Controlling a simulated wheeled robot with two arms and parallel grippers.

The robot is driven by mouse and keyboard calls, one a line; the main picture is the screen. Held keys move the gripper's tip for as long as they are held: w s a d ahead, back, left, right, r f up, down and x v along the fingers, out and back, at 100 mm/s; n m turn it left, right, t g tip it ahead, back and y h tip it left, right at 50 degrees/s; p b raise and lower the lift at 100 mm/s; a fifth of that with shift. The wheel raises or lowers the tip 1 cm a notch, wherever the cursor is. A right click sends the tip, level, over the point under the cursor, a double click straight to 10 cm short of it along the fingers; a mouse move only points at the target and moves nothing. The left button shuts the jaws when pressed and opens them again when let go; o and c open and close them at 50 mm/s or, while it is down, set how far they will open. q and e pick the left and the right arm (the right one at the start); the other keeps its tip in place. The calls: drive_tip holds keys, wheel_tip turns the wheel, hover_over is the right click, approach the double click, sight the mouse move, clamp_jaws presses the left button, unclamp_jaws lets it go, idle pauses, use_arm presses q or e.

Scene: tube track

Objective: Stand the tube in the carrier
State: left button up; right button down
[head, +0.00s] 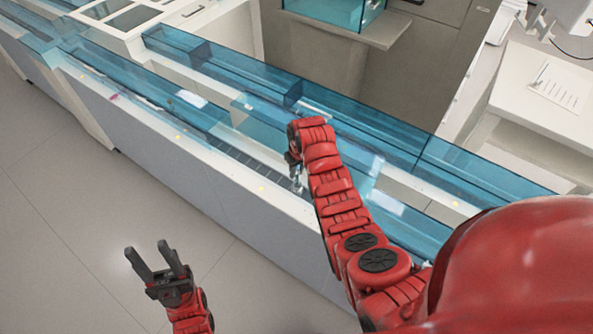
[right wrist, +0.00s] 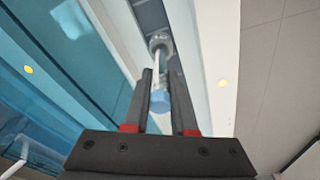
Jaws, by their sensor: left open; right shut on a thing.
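In the right wrist view a tube with a blue cap (right wrist: 160,101) is between the fingers of my right gripper (right wrist: 162,78), which is shut on it. The tube's far end points at a grey round carrier (right wrist: 160,42) on the track. I cannot tell whether the tube's end is inside the carrier or just above it. In the head view my right gripper (head: 296,172) reaches down into the track channel; tube and carrier are too small to make out there. My left gripper (head: 155,256) is open and empty over the floor.
The dark track (head: 255,158) runs diagonally between white rails, with blue clear covers (head: 355,125) alongside it. A cover also stands close to the gripper in the right wrist view (right wrist: 60,70). The floor (head: 80,230) at the left is free.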

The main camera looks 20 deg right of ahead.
drive_tip(key=shift+f, duration=0.15)
drive_tip(key=shift+f+b, duration=0.5)
drive_tip(key=shift+f, duration=0.15)
idle(0.4)
drive_tip(key=shift+f+b, duration=0.3)
drive_tip(key=shift+b, duration=0.15)
drive_tip(key=c, duration=0.7)
unclamp_jaws()
drive_tip(key=shift+o, duration=0.2)
